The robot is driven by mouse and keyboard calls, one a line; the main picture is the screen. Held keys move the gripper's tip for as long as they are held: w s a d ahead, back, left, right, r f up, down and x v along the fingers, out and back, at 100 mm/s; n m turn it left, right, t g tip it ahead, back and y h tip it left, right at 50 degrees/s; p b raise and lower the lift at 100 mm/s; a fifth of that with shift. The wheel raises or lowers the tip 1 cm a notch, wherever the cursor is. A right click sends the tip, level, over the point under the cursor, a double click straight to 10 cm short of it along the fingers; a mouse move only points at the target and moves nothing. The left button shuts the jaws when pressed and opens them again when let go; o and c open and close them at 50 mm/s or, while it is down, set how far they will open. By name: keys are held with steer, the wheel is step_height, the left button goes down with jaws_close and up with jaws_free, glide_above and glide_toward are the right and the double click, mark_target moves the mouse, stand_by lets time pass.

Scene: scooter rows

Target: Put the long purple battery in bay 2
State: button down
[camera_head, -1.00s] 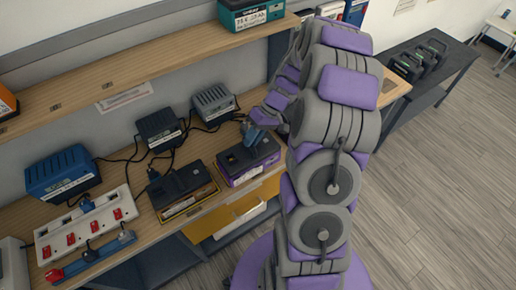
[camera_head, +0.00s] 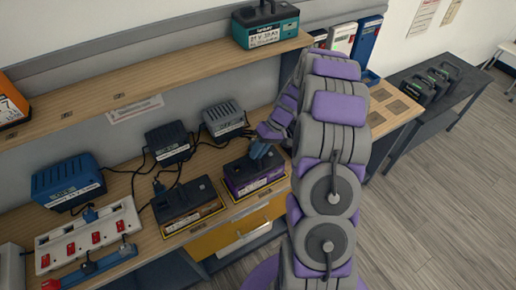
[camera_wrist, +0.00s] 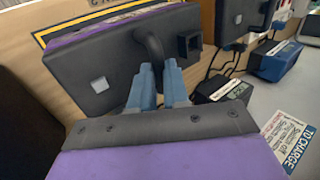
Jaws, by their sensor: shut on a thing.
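The long purple battery (camera_head: 254,183) has a purple body, a dark top and a handle. It stands upright at the bench's front, over a yellow-outlined bay, level or nearly so. My gripper (camera_head: 260,148) is above it, with blue fingers shut on the handle. In the wrist view, the fingers (camera_wrist: 158,85) close around the handle on the battery's dark top (camera_wrist: 105,72). The bay's yellow and black edge (camera_wrist: 95,20) shows beside the battery. Whether the base fully touches the bench cannot be told. No bay number is readable.
Chargers (camera_head: 168,143) with cables line the wall. A white power strip (camera_head: 88,236) lies at left. A teal battery (camera_head: 265,24) sits on the shelf (camera_head: 150,68) above.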

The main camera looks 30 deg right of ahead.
steer(key=c, duration=1.1)
jaws_free()
steer(key=shift+r, duration=0.1)
steer(key=p+v, duration=0.3)
steer(key=v, duration=0.9)
steer(key=s+a+r+g+h, duration=0.1)
steer(key=s+a+r, duration=0.4)
steer(key=a, duration=0.4)
steer(key=s+a+r+g+h, duration=0.1)
steer(key=s+a+r+h, duration=0.1)
steer(key=s+a+r, duration=0.55)
steer(key=s+a+f+h, duration=0.1)
steer(key=s+a+h, duration=0.1)
steer(key=s, duration=0.8)
steer(key=s+a+f+h, duration=0.1)
steer(key=s+a, duration=0.1)
steer(key=s, duration=0.8)
steer(key=shift+a+h, duration=0.25)
steer(key=shift+h, duration=0.15)
